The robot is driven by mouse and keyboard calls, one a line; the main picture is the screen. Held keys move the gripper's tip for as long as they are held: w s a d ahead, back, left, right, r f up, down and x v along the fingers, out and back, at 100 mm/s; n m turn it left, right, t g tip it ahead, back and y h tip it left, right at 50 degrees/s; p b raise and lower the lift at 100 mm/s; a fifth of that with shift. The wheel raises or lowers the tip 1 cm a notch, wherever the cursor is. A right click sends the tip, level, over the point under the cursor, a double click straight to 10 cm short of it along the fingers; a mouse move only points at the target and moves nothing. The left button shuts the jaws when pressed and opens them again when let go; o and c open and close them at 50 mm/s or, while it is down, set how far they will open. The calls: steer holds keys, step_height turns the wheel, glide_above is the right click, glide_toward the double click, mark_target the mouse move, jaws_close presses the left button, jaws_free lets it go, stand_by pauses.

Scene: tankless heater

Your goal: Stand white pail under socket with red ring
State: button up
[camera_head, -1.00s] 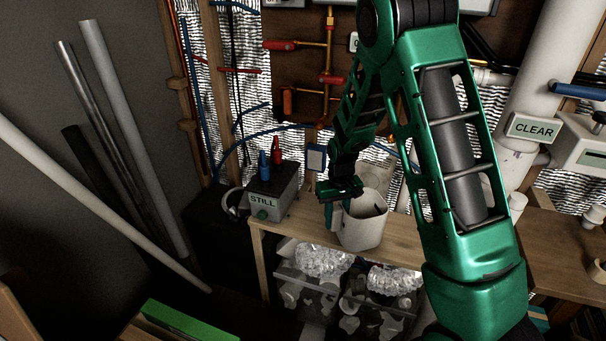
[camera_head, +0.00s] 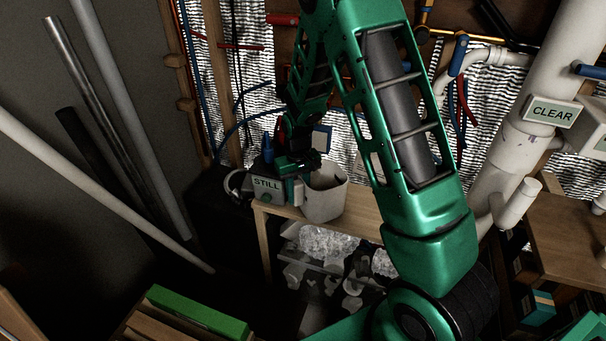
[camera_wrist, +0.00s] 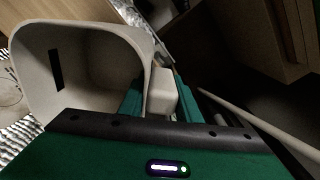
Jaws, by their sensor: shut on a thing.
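The white pail (camera_head: 324,200) is upright with its open top up, at the left part of the wooden bench, right of the box marked STILL. I cannot tell whether its base touches the bench. My gripper (camera_head: 299,172) is at the pail's left side. In the wrist view my gripper (camera_wrist: 150,98) has its green fingers shut around a pale block on the pail's side. The pail (camera_wrist: 85,65) fills the upper left there, empty inside, with a dark slot in its wall. I cannot make out a socket with a red ring.
The STILL box (camera_head: 267,188) is close left of the pail. The wooden bench (camera_head: 362,212) has bare top to the right, partly behind my arm. A thick white pipe with a CLEAR sign (camera_head: 553,112) and a stub (camera_head: 518,205) stands right. Long poles (camera_head: 120,130) lean at left.

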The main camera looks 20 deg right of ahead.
mark_target(317, 186)
steer(key=shift+a, duration=0.4)
steer(key=w+d+r+n, duration=0.2)
steer(key=d+r+n, duration=0.3)
steer(key=d+n, duration=0.3)
steer(key=shift+d+n, duration=0.25)
steer(key=shift+n, duration=0.35)
steer(key=shift+f, duration=3.45)
steer(key=o, duration=1.3)
